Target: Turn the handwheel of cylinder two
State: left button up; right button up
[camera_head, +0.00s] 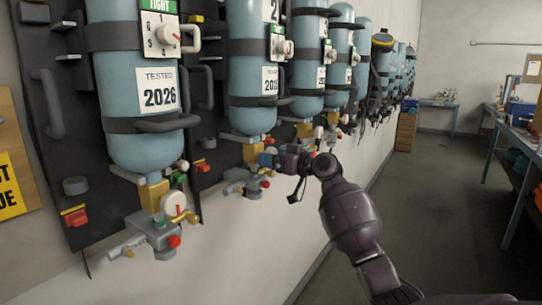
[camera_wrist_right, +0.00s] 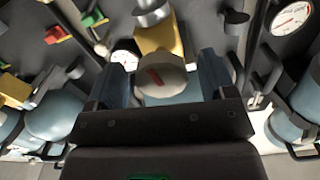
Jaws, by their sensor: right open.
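Cylinder two (camera_head: 253,60) is the second blue cylinder from the left, hanging upside down on the wall rack. Its yellow valve neck (camera_head: 252,153) points down. My right gripper (camera_head: 268,160) is at this valve, its blue fingers beside the neck. In the right wrist view, a round pale handwheel with a red mark (camera_wrist_right: 165,80) lies between the two open fingers (camera_wrist_right: 165,88), one on each side. I cannot tell whether either finger touches it. In the head view the handwheel is hidden by the gripper. My left gripper is not in view.
Cylinder one (camera_head: 132,65), labelled 2026, hangs to the left, with its own handwheel (camera_head: 175,205) below. More cylinders (camera_head: 340,45) line the wall to the right. Grey brackets and hoses sit near the valves. The aisle floor (camera_head: 420,190) is clear; a bench (camera_head: 513,140) stands on the right.

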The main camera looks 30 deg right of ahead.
jog(key=shift+w+a, duration=0.2)
jog(key=shift+w, duration=0.2)
jog(key=c, duration=0.9)
jog(key=shift+m, duration=0.8)
jog(key=o, duration=0.9)
